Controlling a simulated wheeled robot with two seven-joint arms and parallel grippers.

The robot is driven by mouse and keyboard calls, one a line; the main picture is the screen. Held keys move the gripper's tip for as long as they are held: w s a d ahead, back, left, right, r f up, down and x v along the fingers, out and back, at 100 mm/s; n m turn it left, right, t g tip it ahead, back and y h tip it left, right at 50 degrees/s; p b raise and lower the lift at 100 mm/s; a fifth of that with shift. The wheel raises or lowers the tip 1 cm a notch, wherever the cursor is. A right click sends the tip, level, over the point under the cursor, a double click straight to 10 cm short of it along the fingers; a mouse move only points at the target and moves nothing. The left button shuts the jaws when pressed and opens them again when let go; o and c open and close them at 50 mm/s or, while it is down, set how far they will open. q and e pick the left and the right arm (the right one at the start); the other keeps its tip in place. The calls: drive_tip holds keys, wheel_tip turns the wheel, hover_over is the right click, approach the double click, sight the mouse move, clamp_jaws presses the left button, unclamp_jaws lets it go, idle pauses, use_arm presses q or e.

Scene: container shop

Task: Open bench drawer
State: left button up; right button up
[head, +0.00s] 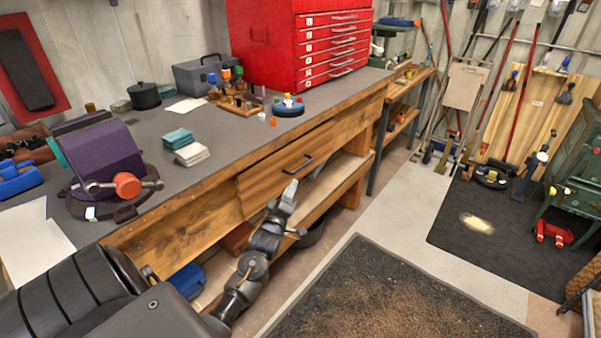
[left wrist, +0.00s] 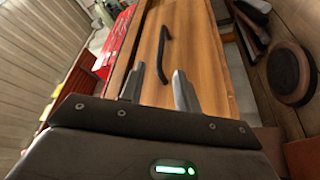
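The wooden bench drawer (head: 275,174) is in the front of the workbench in the head view, and its front appears flush or nearly flush with the bench. It has a dark bar handle (head: 299,163). In the left wrist view the drawer front (left wrist: 203,60) and the handle (left wrist: 163,52) lie ahead of the fingers. My left gripper (head: 290,190) is just below and in front of the handle, apart from it. In the left wrist view its two fingers (left wrist: 158,88) are spread with nothing between them. My right gripper is not seen.
The grey benchtop (head: 230,130) holds a purple vise (head: 100,155), cloths and a red tool chest (head: 300,50). A lower shelf (head: 325,190) under the drawer holds dark round items (left wrist: 290,75). Floor with a dark mat (head: 380,295) is clear in front.

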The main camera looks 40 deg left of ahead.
sight(301, 166)
use_arm(q)
drive_tip(key=x, duration=1)
drive_tip(key=shift+w, duration=0.3)
clamp_jaws()
